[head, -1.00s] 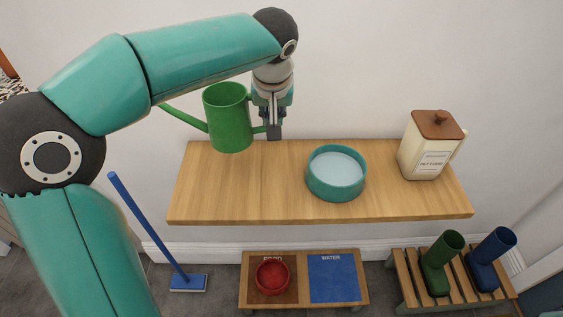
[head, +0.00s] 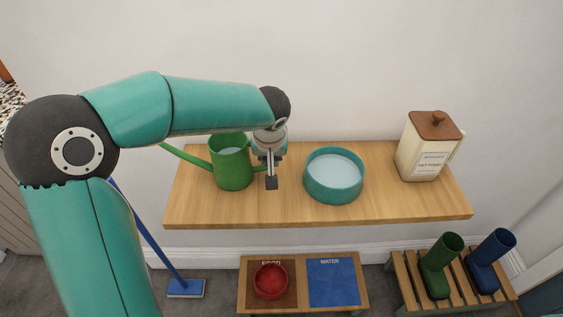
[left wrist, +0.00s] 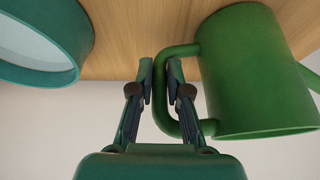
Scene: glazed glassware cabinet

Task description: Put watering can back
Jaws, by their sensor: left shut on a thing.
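The green watering can (head: 232,169) is upright at the left part of the wooden shelf (head: 285,210), its spout pointing left. Its base is at or very near the shelf top; I cannot tell if it touches. Something pale shows inside its mouth. My left gripper (head: 271,184) is on the can's right side, pointing down. In the left wrist view, the left gripper (left wrist: 163,70) is shut on the can's handle (left wrist: 167,95), one finger inside the loop and one outside. My right gripper is not in view.
A teal bowl of water (head: 334,190) stands right of the gripper, close by. A cream canister with a wooden lid (head: 428,150) stands at the shelf's right end. Below are a red bowl (head: 270,282), a blue mat (head: 333,280), boots on a rack and a blue broom.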

